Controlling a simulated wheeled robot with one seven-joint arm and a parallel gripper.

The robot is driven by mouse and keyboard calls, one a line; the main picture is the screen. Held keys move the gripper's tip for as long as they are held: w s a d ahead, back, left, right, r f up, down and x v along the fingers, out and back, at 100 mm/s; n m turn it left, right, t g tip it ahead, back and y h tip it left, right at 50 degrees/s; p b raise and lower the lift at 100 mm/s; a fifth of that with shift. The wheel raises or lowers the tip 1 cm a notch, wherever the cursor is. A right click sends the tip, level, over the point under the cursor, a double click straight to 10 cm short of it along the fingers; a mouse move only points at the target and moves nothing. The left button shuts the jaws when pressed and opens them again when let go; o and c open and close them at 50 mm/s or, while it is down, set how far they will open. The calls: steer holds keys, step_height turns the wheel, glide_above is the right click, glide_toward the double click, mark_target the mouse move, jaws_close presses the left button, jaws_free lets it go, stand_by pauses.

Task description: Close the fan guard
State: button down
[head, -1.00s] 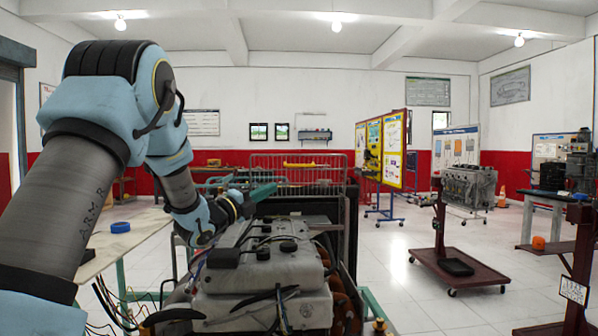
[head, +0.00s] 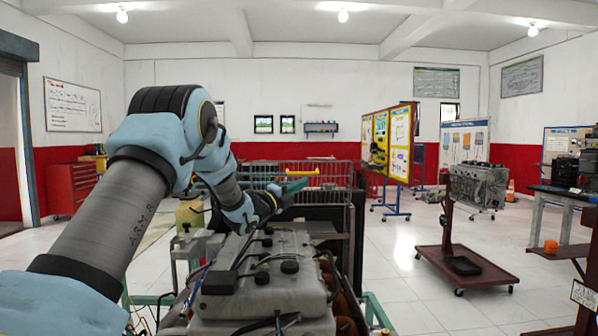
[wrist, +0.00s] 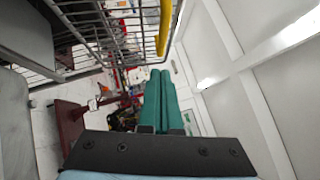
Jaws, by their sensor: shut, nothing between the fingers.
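The fan guard (head: 342,178) is a wire grid with a yellow handle bar (head: 303,173), behind the engine (head: 262,272) in the head view. I cannot tell how far open it stands. My gripper (head: 303,183) has green fingers, shut and empty, just below the handle bar in the head view. In the wrist view, the shut fingers (wrist: 159,75) point up the picture. The yellow handle (wrist: 163,28) lies just beyond their tips there, and the guard wires (wrist: 88,32) run to the left. Contact between fingertips and handle cannot be made out.
The engine with hoses fills the space in front of me, under my arm. An engine on a wheeled stand (head: 466,262) is at right, with a dark red base. A yellow display board (head: 388,142) stands behind. White floor (head: 395,285) is clear between.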

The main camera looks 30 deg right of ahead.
mark_target(307, 174)
steer(key=shift+w+d+r+p, duration=0.15)
steer(key=shift+w+r+p, duration=0.1)
steer(key=shift+w, duration=0.25)
steer(key=shift+w+d+r+p, duration=0.15)
steer(key=shift+w+p, duration=0.05)
steer(key=shift+w, duration=0.25)
steer(key=shift+w+d+r+p, duration=0.15)
steer(key=shift+w+r+p, duration=0.1)
steer(key=shift+w, duration=0.25)
steer(key=shift+f, duration=0.1)
